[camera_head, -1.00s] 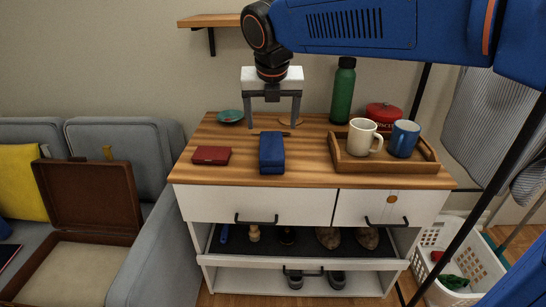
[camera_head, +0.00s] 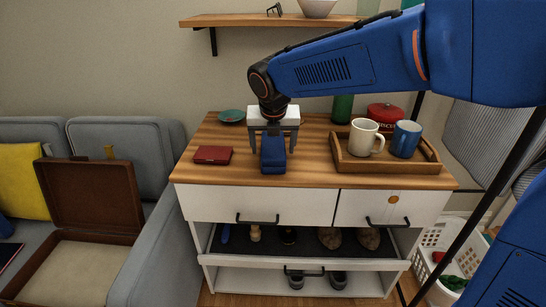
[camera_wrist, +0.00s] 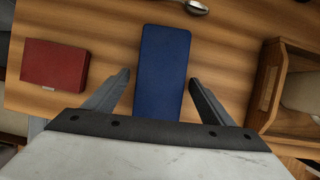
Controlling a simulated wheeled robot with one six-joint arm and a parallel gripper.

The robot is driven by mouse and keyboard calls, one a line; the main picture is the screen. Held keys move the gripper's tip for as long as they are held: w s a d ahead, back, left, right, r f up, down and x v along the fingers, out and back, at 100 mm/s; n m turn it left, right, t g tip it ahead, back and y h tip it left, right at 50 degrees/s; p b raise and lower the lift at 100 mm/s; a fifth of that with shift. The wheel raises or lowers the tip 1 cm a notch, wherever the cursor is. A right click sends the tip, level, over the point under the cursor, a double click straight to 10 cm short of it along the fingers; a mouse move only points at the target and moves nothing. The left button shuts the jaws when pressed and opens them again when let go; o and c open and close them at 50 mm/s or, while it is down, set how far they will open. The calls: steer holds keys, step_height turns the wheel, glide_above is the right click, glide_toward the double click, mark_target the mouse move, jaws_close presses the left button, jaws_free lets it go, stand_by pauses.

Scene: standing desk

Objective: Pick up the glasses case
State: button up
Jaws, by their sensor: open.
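The glasses case, a dark blue oblong box (camera_head: 273,162), lies on the wooden desk top (camera_head: 320,174) near its front edge. My gripper (camera_head: 272,148) is open and empty, low over the case, with one finger on either side of it. In the wrist view the case (camera_wrist: 163,60) lies lengthwise between the spread fingers of my gripper (camera_wrist: 159,78). A gap shows on each side, narrower on the right. The near end of the case is hidden by the gripper body.
A dark red box (camera_head: 213,155) lies to the left of the case. A wooden tray (camera_head: 400,168) with a white mug (camera_head: 364,138) and a blue mug (camera_head: 405,140) stands to the right.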

steer(key=shift+w+f, duration=0.25)
steer(key=shift+f, duration=0.3)
steer(key=shift+c, duration=0.4)
steer(key=c, duration=1.1)
steer(key=shift+o, duration=0.2)
